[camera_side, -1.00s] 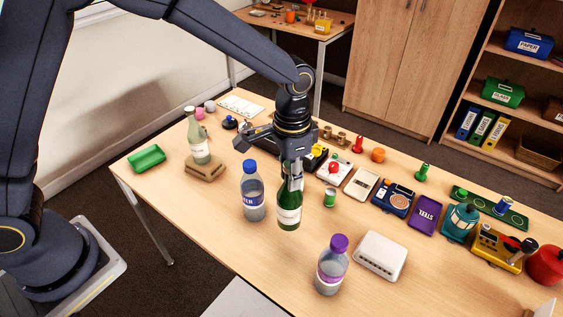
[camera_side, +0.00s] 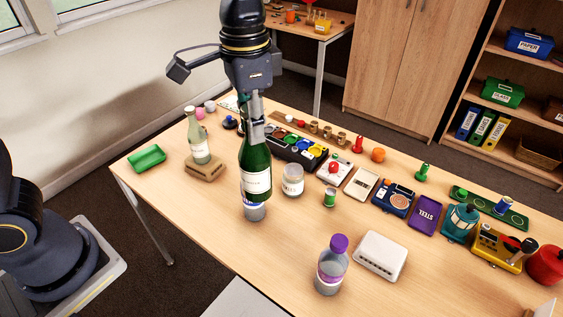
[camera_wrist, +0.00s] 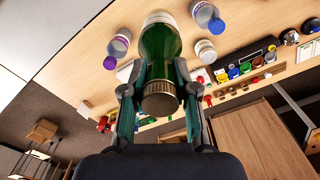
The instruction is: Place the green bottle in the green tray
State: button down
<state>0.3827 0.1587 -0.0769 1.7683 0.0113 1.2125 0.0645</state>
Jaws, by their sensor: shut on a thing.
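A dark green bottle (camera_side: 256,180) with a white label is upright in my gripper (camera_side: 252,118), which is shut on its neck. It also shows in the wrist view (camera_wrist: 160,50), with my fingers (camera_wrist: 160,95) on either side of its neck. In the side view it hides most of a clear bottle (camera_side: 256,212) standing behind it, and it looks raised above the table. The green tray (camera_side: 147,158) lies empty at the table's left end. A pale green bottle (camera_side: 199,148) stands on a brown block just right of the tray.
A purple-capped bottle (camera_side: 331,266) and a white box (camera_side: 380,255) stand at the front. A white jar (camera_side: 293,180) and a small green can (camera_side: 330,197) stand right of the held bottle. Table space left of the clear bottle is free.

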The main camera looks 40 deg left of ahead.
jog(key=w+a+n, duration=0.2)
jog(key=a+n, duration=0.3)
jog(key=a, duration=0.8)
jog(key=w+a+n, duration=0.2)
jog(key=a+n, duration=0.3)
jog(key=a, duration=0.8)
jog(key=s+a+n, duration=0.4)
jog(key=s+a, duration=0.2)
jog(key=a, duration=0.4)
jog(key=s+a+n, duration=0.4)
jog(key=s+a, duration=0.2)
jog(key=a, duration=0.5)
notch_tip(320, 180, down, 11)
jog(key=w+a+f, duration=0.9)
jog(key=w+f, duration=0.1)
jog(key=f, duration=0.3)
jog(key=shift+w+n, duration=0.3)
jog(key=shift+f, duration=0.2)
